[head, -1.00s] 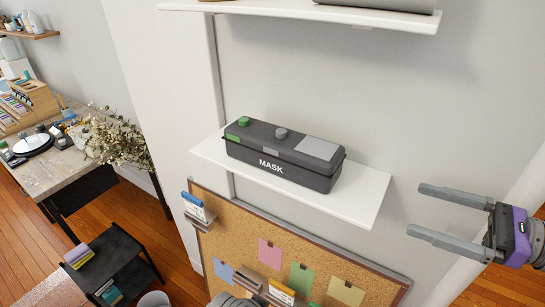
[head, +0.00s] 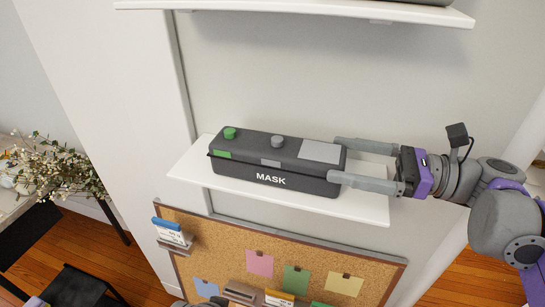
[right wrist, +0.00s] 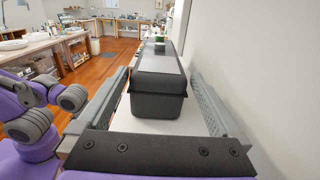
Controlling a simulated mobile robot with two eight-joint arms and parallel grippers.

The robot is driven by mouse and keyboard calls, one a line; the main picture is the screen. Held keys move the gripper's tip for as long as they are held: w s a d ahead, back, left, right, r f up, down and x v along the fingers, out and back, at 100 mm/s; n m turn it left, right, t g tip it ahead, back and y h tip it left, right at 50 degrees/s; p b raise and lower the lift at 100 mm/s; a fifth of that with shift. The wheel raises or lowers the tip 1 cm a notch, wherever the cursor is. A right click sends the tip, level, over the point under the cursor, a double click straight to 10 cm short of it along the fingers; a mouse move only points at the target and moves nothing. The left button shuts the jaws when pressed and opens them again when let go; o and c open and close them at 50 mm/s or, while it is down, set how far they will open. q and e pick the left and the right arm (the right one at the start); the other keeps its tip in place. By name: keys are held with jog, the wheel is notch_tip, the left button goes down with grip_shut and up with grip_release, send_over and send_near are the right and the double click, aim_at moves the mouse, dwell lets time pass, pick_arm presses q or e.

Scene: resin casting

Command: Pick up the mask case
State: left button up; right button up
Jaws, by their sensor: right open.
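The mask case (head: 270,178) is a long dark grey box labelled MASK. It sits on a white wall shelf (head: 371,205) and has a green knob, a grey knob and a light grey panel on its lid. My right gripper (head: 334,160) is open at the case's right end, one finger on the front side and one on the back. In the right wrist view the end of the case (right wrist: 157,95) stands between the two spread fingers, with visible gaps on both sides. My left gripper is not clearly in view.
A second white shelf (head: 300,10) hangs above. Below is a cork board (head: 225,252) with coloured notes and a small card holder (head: 172,235). Dried flowers (head: 60,160) stand at the left. The wall is close behind the case.

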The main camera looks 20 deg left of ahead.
aim_at(298, 147)
jog(key=a, duration=0.8)
jog(key=shift+w+a+f, duration=0.1)
jog(key=shift+a, duration=0.1)
jog(key=c, duration=1.3)
